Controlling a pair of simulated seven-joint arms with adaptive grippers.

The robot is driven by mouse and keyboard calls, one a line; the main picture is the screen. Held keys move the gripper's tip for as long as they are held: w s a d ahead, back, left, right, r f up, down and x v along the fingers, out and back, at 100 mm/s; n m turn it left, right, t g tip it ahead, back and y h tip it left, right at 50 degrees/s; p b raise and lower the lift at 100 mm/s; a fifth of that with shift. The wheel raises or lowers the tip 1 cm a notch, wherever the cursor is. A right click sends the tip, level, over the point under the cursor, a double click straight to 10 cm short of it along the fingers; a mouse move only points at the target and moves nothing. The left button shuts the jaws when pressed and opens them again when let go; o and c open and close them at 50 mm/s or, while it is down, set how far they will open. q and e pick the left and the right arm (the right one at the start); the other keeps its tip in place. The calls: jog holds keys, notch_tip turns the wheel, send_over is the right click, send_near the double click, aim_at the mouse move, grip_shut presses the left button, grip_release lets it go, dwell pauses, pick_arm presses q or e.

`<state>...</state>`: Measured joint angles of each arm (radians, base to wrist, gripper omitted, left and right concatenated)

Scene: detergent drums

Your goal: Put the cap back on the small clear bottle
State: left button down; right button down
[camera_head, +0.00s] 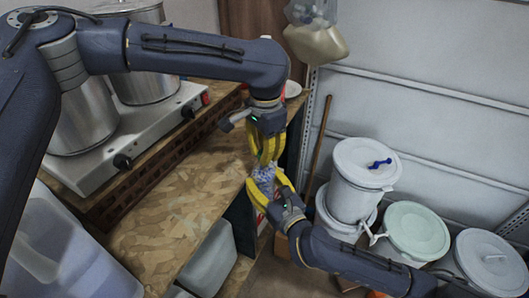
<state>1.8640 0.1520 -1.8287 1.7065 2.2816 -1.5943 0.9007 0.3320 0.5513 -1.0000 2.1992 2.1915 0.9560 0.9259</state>
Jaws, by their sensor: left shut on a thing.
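The small clear bottle (264,179) is near the right edge of the wooden bench, between the yellow fingers of my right gripper (267,187). That gripper comes up from the lower right and looks closed around the bottle, which is partly covered by the fingers. My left gripper (266,156) points down directly above the bottle, with its yellow fingers close together. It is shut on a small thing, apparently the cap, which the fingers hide. I cannot tell whether the cap touches the bottle's neck.
A hot plate (140,140) with metal pots (85,122) stands on the bench (175,215) at left. White lidded drums (362,180) and a pale green-lidded one (414,230) stand at right. A jug (316,45) is at the top. The bench's middle is clear.

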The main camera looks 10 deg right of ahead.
pick_arm(q)
jog(key=c, duration=1.4)
grip_release()
jog(key=shift+r, duration=0.1)
jog(key=shift+r, duration=2.2)
jog(key=shift+o, duration=1.4)
notch_tip(320, 180, up, 3)
jog(key=n, duration=0.5)
jog(key=shift+s+r+n, duration=0.1)
jog(key=shift+r+n, duration=0.1)
jog(key=shift+n, duration=0.1)
jog(key=shift+f, duration=4)
